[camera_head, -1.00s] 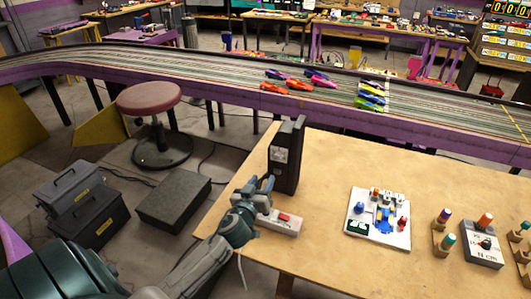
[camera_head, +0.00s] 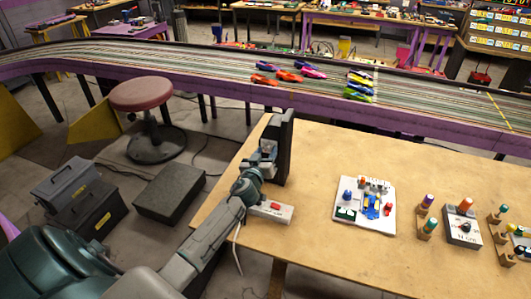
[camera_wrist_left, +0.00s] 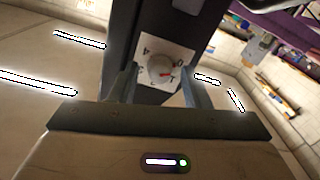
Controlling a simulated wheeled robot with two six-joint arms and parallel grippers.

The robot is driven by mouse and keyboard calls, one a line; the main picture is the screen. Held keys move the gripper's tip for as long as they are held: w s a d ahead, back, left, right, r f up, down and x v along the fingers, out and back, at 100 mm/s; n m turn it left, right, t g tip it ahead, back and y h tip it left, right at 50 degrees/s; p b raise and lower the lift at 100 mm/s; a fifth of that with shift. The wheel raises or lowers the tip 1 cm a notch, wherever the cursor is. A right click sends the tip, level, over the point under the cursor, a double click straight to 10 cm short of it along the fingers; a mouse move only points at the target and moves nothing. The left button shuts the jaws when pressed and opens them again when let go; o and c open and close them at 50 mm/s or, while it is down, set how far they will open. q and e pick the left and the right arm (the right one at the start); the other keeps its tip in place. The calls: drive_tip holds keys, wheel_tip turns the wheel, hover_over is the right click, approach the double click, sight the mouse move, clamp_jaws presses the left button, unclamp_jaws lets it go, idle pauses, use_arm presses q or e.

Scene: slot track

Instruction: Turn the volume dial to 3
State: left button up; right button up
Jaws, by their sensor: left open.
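A black upright box (camera_head: 286,145) stands near the left corner of the wooden table. In the left wrist view its front (camera_wrist_left: 182,22) carries a white plate with a round grey volume dial (camera_wrist_left: 161,68). The dial has a red pointer, which points right toward a small mark; the marks are too small to read. My left gripper (camera_head: 266,158) is in front of the box, and it hides most of the plate in the head view. In the left wrist view its open fingers are on either side of the dial; I cannot tell if they touch it.
A white box with a red button (camera_head: 271,211) lies just below my left gripper. A white board with coloured parts (camera_head: 365,205) and a grey box with an orange knob (camera_head: 463,223) stand farther right. The table between is clear.

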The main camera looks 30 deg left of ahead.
use_arm(q)
drive_tip(key=shift+c, duration=0.9)
clamp_jaws()
use_arm(e)
drive_tip(key=shift+s+d, duration=0.35)
drive_tip(key=shift+s, duration=0.25)
